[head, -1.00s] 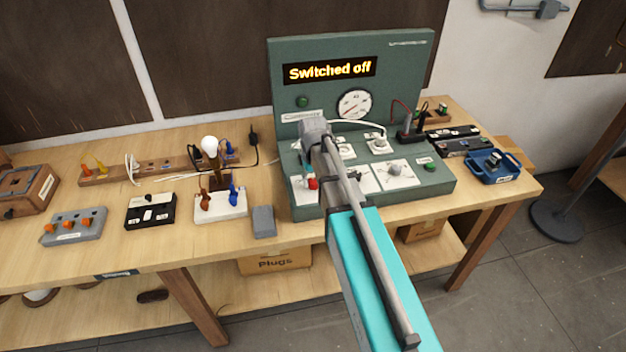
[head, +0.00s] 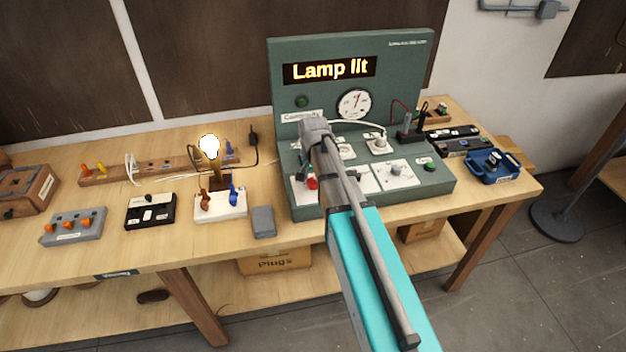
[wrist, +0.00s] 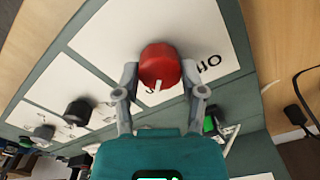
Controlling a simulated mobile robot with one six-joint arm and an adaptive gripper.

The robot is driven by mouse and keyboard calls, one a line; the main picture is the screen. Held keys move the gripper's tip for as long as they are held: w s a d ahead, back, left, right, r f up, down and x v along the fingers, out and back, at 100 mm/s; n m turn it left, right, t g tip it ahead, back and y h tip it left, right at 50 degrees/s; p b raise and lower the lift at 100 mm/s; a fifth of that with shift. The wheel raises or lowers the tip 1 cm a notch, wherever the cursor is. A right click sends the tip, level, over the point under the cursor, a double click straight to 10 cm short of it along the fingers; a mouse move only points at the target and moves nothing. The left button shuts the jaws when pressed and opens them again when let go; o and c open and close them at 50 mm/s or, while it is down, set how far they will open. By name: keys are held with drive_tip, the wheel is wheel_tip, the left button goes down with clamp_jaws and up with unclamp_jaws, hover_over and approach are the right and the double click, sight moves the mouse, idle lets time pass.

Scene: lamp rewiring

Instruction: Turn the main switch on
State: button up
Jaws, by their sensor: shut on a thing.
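The main switch is a red knob (wrist: 160,66) with a white pointer mark, on a white plate lettered "Off" beside it in the wrist view. In the head view the red knob (head: 312,183) shows at the left of the green test panel (head: 437,180), partly hidden by my arm. My gripper (wrist: 158,78) is shut on the red knob, one finger on each side. The panel's display (head: 330,69) reads "Lamp lit". The lamp bulb (head: 209,146) glows on its stand.
A grey block (head: 264,222), a white terminal block (head: 221,206) and a black box (head: 150,211) stand on the bench left of the panel. A blue tray (head: 494,166) is at the right. Cables run across the panel's top.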

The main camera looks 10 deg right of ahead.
idle(0.4)
drive_tip(key=o, duration=1.1)
drive_tip(key=shift+o, duration=0.2)
drive_tip(key=shift+n, duration=0.4)
